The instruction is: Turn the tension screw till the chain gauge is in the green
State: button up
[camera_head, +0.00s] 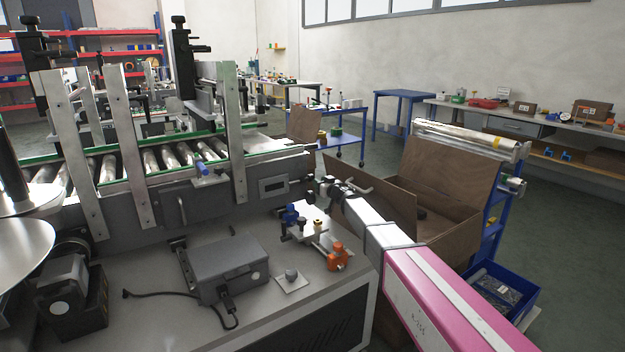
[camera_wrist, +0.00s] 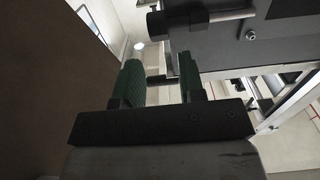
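My gripper (camera_head: 320,187) is at the right end of the grey conveyor machine (camera_head: 215,200), close to its end face. In the wrist view its two green-padded fingers (camera_wrist: 160,78) stand apart, with a gap between them and nothing clearly held. A dark round knob or collar with a metal rod (camera_wrist: 232,15) lies just beyond the fingertips, against a dark panel with a bolt. I cannot tell whether it is the tension screw. A small framed window (camera_head: 272,186) sits on the machine's side near the gripper; I cannot tell whether it is the chain gauge, and no green reading is legible.
A grey box (camera_head: 226,268) with a cable and small blue and orange fittings (camera_head: 335,257) stand on the bench below. A brown surface fills the wrist view's left side.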

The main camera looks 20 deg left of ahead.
aim_at(312, 177)
jog(key=x, duration=0.6)
jog(key=shift+w+a, duration=0.15)
jog(key=shift+a, duration=0.05)
jog(key=c, duration=0.7)
jog(key=shift+o, duration=0.3)
jog(key=shift+f, duration=0.1)
jog(key=shift+f+t+y, duration=0.2)
jog(key=shift+t+y, duration=0.7)
jog(key=shift+y, duration=0.2)
jog(key=shift+d, duration=0.1)
jog(key=o, duration=0.6)
